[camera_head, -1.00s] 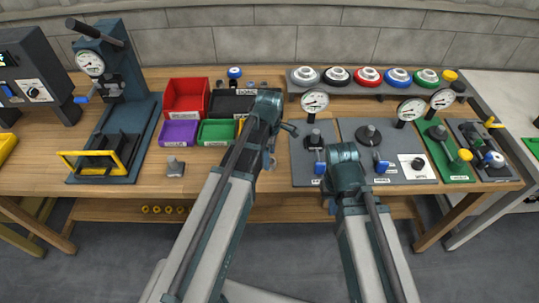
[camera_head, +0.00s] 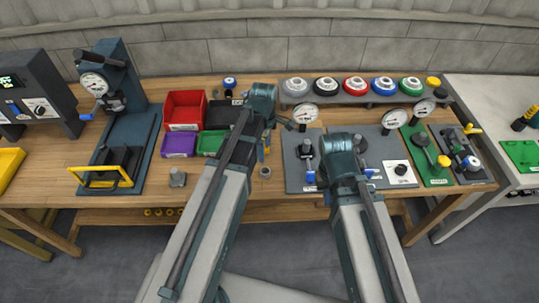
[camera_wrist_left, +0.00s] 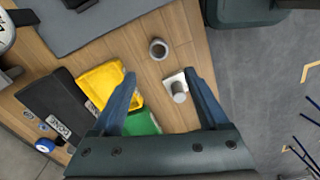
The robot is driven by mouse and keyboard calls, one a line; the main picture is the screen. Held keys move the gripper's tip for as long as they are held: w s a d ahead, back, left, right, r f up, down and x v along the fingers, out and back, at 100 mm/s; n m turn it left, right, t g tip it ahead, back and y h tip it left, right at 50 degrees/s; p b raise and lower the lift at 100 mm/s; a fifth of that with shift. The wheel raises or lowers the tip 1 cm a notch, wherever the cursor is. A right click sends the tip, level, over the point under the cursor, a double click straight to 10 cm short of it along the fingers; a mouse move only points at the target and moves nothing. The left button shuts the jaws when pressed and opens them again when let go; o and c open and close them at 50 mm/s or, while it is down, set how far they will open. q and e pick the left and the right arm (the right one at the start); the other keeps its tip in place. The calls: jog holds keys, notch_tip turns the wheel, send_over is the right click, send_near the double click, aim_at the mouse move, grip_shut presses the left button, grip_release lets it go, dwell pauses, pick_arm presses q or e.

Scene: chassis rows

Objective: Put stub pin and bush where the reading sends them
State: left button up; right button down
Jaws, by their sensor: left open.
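My left gripper (camera_wrist_left: 161,76) is open and empty in the left wrist view, above the wooden bench. A grey stub pin (camera_wrist_left: 180,92) on a white square base is near its right fingertip, apart from the fingers as far as I can tell. A grey ring-shaped bush (camera_wrist_left: 158,48) lies beyond the fingertips; it also shows in the head view (camera_head: 265,172), right of my left forearm. A grey post (camera_head: 177,178) stands before the purple bin; I cannot tell whether it is the same pin. My right gripper is hidden behind its own arm.
Red (camera_head: 185,108), purple (camera_head: 179,144), green (camera_head: 210,143), black and yellow (camera_wrist_left: 105,82) bins stand behind the pin area. A press (camera_head: 118,80) is at left. Gauge stations (camera_head: 300,150) and a rack (camera_head: 440,98) of coloured rings are at right.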

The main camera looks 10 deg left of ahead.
pick_arm(q)
jog(key=s+d+m, duration=0.5)
jog(key=s+m, duration=0.2)
jog(key=m, duration=0.3)
jog(key=s+d+m+y, duration=0.1)
jog(key=s+d+m, duration=0.4)
jog(key=m, duration=0.6)
jog(key=shift+s+d+m, duration=0.25)
jog(key=shift+s+m, duration=0.05)
jog(key=shift+s, duration=0.75)
jog(key=shift+r, duration=0.1)
